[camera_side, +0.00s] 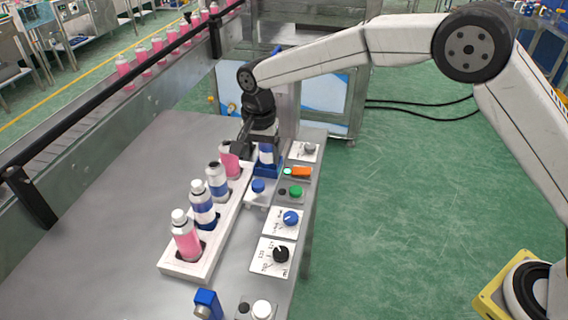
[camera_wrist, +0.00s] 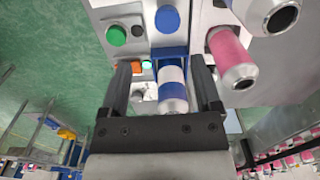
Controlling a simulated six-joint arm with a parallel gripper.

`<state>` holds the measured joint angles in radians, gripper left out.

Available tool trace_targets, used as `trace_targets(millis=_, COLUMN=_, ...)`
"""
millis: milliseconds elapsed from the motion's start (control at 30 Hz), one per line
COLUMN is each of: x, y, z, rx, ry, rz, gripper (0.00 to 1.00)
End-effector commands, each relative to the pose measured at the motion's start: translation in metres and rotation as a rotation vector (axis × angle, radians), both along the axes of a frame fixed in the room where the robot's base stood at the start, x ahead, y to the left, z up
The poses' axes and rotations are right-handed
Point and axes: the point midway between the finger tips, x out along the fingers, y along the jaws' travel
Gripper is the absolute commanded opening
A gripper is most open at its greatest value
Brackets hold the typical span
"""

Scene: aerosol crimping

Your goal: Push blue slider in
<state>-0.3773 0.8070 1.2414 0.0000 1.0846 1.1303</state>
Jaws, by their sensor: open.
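The blue slider appears to be the blue block (camera_side: 268,171) under a blue-and-white can (camera_side: 266,151) at the far end of the panel. Its blue edge also shows beyond the can in the wrist view (camera_wrist: 170,52). My gripper (camera_side: 253,142) is open over this can. In the wrist view my gripper (camera_wrist: 162,75) has one finger on each side of the can (camera_wrist: 173,88), with gaps visible. A round blue knob (camera_side: 258,186) stands just in front of the block. Whether the fingers touch the block is hidden.
A white rack (camera_side: 214,228) with several pink and blue cans runs close to the left. A green button (camera_side: 296,191), blue dial (camera_side: 290,217) and black dial (camera_side: 281,254) line the right edge. The metal table (camera_side: 110,210) is clear farther left.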

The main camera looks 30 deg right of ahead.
Motion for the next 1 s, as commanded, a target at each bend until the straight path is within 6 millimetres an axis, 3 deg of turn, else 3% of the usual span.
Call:
trace_targets(millis=133, x=0.003, y=0.011, z=-0.001, rx=-0.003, ry=0.007, rz=-0.027, gripper=0.81)
trace_targets(millis=567, x=0.004, y=0.012, z=-0.010, rx=-0.004, ry=0.009, rz=-0.033, gripper=0.81)
trace_targets(millis=1000, x=0.004, y=0.011, z=-0.060, rx=-0.004, ry=0.008, rz=-0.033, gripper=0.81)
